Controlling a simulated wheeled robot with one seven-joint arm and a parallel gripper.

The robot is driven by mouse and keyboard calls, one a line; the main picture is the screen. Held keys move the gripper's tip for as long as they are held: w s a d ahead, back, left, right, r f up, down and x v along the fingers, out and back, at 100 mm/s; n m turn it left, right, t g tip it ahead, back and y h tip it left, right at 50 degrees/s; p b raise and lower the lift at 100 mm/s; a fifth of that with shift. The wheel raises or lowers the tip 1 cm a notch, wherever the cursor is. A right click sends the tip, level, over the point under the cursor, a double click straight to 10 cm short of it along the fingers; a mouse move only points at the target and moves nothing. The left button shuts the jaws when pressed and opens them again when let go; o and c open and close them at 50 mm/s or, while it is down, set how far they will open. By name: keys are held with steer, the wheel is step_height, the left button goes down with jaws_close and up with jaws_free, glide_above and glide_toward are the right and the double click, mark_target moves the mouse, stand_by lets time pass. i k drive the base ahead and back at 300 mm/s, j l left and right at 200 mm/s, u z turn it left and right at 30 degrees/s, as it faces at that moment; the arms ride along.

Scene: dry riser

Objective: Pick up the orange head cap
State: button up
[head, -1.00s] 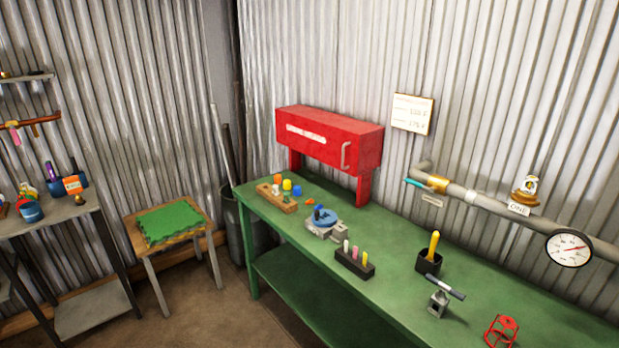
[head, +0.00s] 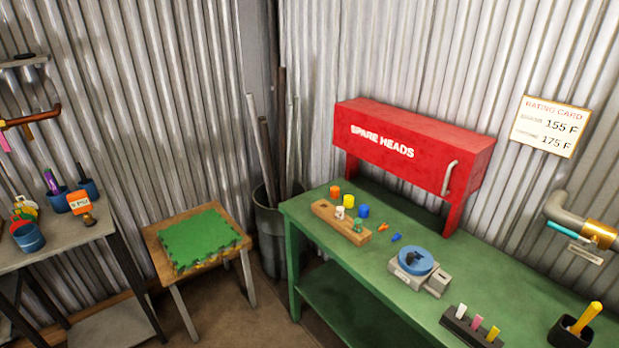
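A small orange cap (head: 335,191) stands on the far left end of the green workbench (head: 322,222). It is in a row with a yellow cap (head: 349,201) and a blue cap (head: 363,211), behind a wooden block (head: 328,214). A smaller orange piece (head: 382,227) lies to the right of the block, beside a small blue piece (head: 396,237). My gripper is not in view.
A red "SPARE HEADS" cabinet (head: 410,150) stands on the bench behind the caps. A scale with a blue dish (head: 418,262) and a dark marker rack (head: 470,328) are to the right. A stool with a green mat (head: 200,240) and a bin (head: 272,230) flank the bench's left end.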

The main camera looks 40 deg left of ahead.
mark_target(334, 191)
steer(key=i+j, duration=0.1)
steer(key=j, duration=0.35)
steer(key=i+j, duration=0.15)
steer(key=j, duration=0.35)
steer(key=i+j, duration=0.1)
steer(key=j, duration=0.35)
steer(key=i+j+u, duration=0.1)
steer(key=j, duration=0.4)
steer(key=i+j, duration=0.15)
steer(key=j, duration=0.3)
steer(key=i+j, duration=0.1)
steer(key=j, duration=0.35)
steer(key=i+j, duration=0.15)
steer(key=j, duration=0.3)
steer(key=i+j+u, duration=0.1)
steer(key=j, duration=0.4)
